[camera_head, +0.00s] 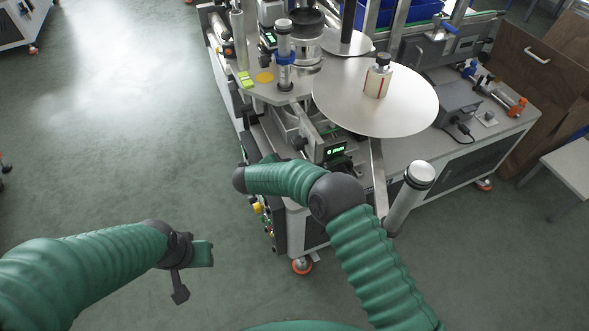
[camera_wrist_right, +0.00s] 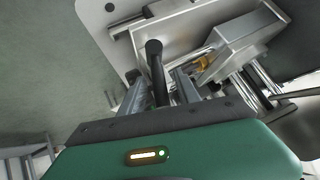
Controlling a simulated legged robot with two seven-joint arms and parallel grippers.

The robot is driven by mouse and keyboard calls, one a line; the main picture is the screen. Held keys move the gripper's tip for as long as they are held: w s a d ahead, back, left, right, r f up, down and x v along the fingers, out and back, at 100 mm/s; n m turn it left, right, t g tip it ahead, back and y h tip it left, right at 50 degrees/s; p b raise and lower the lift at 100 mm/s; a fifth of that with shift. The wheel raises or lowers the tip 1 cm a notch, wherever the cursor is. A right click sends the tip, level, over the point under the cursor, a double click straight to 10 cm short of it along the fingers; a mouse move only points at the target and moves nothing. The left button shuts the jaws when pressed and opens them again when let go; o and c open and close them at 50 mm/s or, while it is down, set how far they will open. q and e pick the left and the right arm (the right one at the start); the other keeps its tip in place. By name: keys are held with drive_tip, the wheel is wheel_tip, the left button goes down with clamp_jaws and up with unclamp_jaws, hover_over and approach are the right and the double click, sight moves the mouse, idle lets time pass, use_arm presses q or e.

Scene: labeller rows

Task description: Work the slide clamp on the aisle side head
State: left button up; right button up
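In the right wrist view a black lever with a rounded knob (camera_wrist_right: 154,50), apparently the slide clamp's handle, stands beside a grey metal slide block (camera_wrist_right: 238,45). My right gripper (camera_wrist_right: 160,88) has its two grey fingers apart, with the lever between them. Whether either finger touches it I cannot tell. In the head view the labeller head with a lit green display (camera_head: 335,150) is just beyond my right arm, which hides the clamp and most of that gripper. My left gripper (camera_head: 198,274) is open and empty over the floor at the left.
A silver-capped roller post (camera_head: 410,195) stands right of my right arm. A brass fitting (camera_wrist_right: 203,62) sits near the lever.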

drive_tip(key=p+v, duration=0.1)
drive_tip(key=v, duration=1.5)
drive_tip(key=shift+s+a+r+p, duration=0.2)
drive_tip(key=shift+a+p, duration=0.1)
drive_tip(key=shift+p, duration=0.05)
